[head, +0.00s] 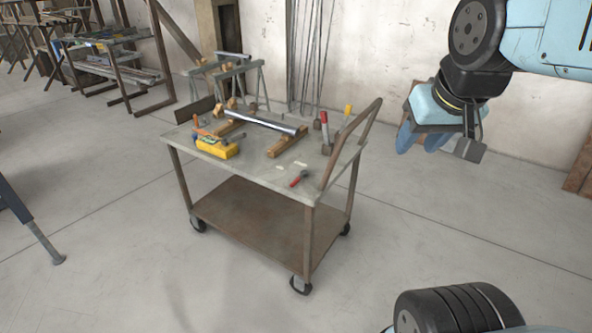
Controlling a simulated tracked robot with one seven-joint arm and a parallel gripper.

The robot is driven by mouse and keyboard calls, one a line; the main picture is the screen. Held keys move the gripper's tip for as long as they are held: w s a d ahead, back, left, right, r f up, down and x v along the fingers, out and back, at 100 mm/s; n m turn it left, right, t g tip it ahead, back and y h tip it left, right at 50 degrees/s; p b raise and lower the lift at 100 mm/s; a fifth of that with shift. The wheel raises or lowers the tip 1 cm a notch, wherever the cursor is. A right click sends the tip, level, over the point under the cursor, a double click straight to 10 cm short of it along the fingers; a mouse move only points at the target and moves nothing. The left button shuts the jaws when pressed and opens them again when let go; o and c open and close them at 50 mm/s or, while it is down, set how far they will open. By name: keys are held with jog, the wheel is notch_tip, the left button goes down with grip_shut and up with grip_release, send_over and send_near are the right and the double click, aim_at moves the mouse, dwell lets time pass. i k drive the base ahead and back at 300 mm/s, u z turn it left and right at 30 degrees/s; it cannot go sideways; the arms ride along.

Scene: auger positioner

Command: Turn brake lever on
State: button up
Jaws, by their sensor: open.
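A grey-topped cart (262,170) stands in the middle of the head view. At its right end stand an upright red-handled lever (324,120) and a yellow-handled lever (347,113), both on small dark bases. I cannot tell which of them is the brake lever, nor whether either is on or off. My gripper (440,147) hangs at the upper right, open and empty, to the right of the cart and apart from both levers.
A metal tube (262,123) rests on wooden blocks on the cart. A yellow tool (217,148) and a small red-handled tool (299,179) lie there too. The cart's push handle (355,135) rises beside the levers. The floor around the cart is mostly clear.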

aim_at(305, 173)
jog(key=z, duration=0.05)
jog(key=i, duration=0.95)
jog(key=u, duration=0.1)
